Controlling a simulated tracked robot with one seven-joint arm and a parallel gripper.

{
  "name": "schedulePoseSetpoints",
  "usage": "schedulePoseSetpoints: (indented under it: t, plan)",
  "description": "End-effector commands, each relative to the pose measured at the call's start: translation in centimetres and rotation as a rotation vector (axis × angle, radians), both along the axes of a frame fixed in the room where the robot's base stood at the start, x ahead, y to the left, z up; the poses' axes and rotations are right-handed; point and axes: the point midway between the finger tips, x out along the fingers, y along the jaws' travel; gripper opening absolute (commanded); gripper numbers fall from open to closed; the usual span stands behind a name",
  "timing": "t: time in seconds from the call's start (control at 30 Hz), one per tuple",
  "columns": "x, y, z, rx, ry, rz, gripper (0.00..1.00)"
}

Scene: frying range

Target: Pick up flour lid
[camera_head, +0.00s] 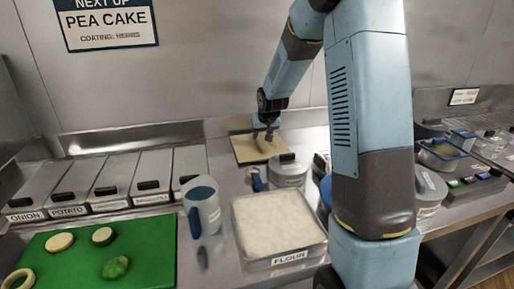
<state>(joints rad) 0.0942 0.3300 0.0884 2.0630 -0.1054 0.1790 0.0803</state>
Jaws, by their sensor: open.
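The flour bin (275,262), labelled FLOUR, stands at the front middle of the counter. Its pale contents show with no separate cover visible on top. A flat beige square panel (245,154) lies farther back on the counter. It may be the flour lid, but I cannot tell for sure.
A pale mug (207,210) with a blue handle stands left of the flour bin. A green board (145,262) holds cut vegetables. Lidded bins (77,185) line the left. A round container (289,172) stands behind the flour bin. My arm hides part of the right side.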

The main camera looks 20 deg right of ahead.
Motion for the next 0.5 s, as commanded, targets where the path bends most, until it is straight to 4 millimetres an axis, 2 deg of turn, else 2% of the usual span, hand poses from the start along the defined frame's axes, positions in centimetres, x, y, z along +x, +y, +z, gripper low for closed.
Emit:
schedulePoseSetpoints:
  t: [0.3,0.5]
  plan:
    - [2.5,0.2,-3.0,-0.001,0.002,0.001,0.47]
    - [3.0,0.2,-3.7,0.000,0.001,0.001,0.47]
